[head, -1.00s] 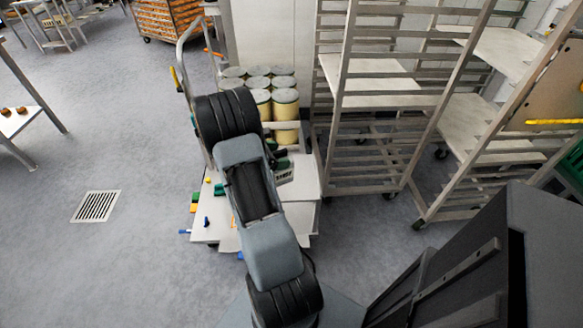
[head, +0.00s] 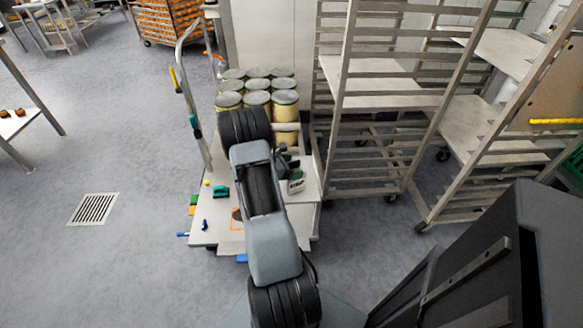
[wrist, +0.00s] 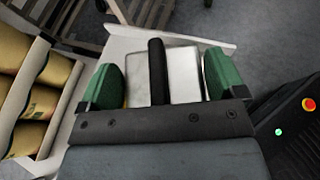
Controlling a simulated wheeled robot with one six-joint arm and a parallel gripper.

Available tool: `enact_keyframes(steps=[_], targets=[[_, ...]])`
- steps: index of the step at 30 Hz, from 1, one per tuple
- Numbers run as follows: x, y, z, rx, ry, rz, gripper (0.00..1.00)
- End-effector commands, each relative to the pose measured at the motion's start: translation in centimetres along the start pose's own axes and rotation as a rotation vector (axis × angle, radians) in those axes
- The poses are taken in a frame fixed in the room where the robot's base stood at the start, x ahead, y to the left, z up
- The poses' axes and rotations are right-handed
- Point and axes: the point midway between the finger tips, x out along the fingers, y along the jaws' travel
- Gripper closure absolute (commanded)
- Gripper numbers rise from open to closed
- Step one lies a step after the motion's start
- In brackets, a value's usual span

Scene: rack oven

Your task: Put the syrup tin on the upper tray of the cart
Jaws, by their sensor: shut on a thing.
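The syrup tin (head: 296,187) is a pale, boxy tin with dark lettering on its side. My gripper (head: 290,170) is shut on it, over the right part of the cart. In the wrist view the tin's silvery top (wrist: 183,75) lies between the green fingers of my gripper (wrist: 163,78), with a dark bar across its middle. The cart's pale upper tray (head: 222,232) lies below and left of the tin; my arm hides part of it. I cannot tell the gap under the tin.
A green item (head: 221,191) and a small blue item (head: 204,224) are on the tray. Several yellow cans (head: 285,112) stand behind. The cart's upright handle (head: 190,95) is at left. A metal rack (head: 365,140) stands close on the right. Open floor lies left.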

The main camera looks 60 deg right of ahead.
Motion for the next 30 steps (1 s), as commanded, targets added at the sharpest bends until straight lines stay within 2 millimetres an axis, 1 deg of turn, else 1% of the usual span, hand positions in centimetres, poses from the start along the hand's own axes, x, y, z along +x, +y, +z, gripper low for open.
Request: enact_keyframes(steps=[6, 11, 12, 15, 21, 25, 28, 30], targets=[[0.0, 0.1, 0.1, 0.002, -0.001, 0.001, 0.60], [0.1, 0.0, -0.4, 0.001, -0.001, 0.001, 0.60], [0.1, 0.0, -0.3, 0.001, 0.000, 0.001, 0.09], [0.1, 0.0, -0.3, 0.000, 0.000, 0.001, 0.00], [0.1, 0.0, -0.3, 0.000, 0.000, 0.001, 0.00], [-0.3, 0.0, 0.2, 0.000, 0.000, 0.002, 0.00], [-1.7, 0.1, 0.1, -0.001, 0.000, 0.005, 0.00], [-3.0, 0.1, 0.1, -0.001, -0.001, 0.005, 0.00]])
